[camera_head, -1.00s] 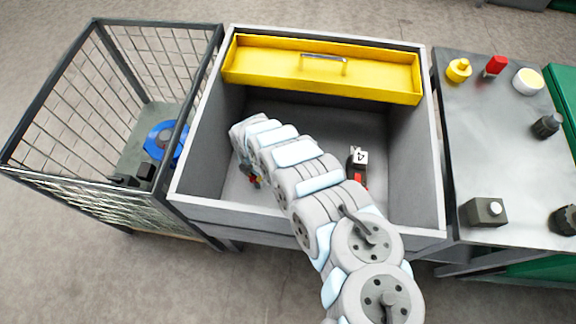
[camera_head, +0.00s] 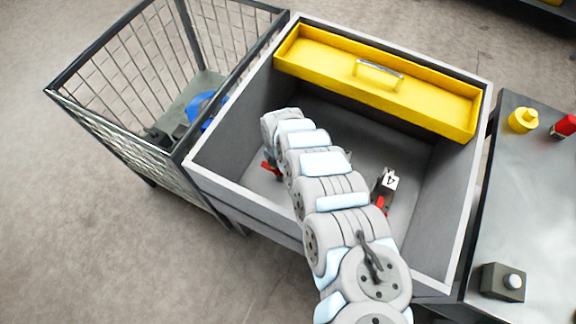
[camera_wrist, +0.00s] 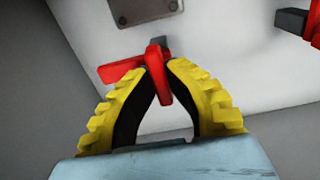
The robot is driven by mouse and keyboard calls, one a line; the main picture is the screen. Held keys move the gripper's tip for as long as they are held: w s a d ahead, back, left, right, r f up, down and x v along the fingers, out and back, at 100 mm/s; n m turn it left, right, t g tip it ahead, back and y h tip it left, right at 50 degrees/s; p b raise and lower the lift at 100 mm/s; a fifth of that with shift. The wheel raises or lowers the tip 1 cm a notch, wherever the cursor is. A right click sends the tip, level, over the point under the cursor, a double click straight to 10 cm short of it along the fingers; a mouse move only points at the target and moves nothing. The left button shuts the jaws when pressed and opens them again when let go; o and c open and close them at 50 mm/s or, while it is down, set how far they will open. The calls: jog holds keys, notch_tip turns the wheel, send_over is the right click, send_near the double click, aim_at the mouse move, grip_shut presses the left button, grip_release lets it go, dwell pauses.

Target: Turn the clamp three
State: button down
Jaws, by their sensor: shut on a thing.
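My gripper (camera_wrist: 160,72) has its two yellow-ribbed black fingers closed at the tips on a red clamp handle (camera_wrist: 124,70) in the wrist view. The handle lies across and ahead of the fingertips, with a short dark piece beyond it. In the head view, a red part (camera_head: 266,170) shows beside my arm's end at the left of the grey bin, and my arm hides most of the gripper. I see no number on this held clamp. Another clamp, labelled 4 (camera_head: 390,181), with red parts, stands at the bin's right.
The grey bin (camera_head: 232,203) has walls all round and a yellow tray (camera_head: 425,98) along its back. A wire basket (camera_head: 120,125) with a blue thing is on the left. A grey table (camera_head: 540,215) is on the right. A metal plate (camera_wrist: 146,8) lies ahead of the fingers.

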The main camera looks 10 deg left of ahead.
dwell(0.3)
jog(key=c, duration=1.1)
grip_release()
jog(key=shift+r, duration=0.1)
notch_tip(320, 180, up, 9)
jog(key=shift+d, duration=0.1)
jog(key=shift+r, duration=1.35)
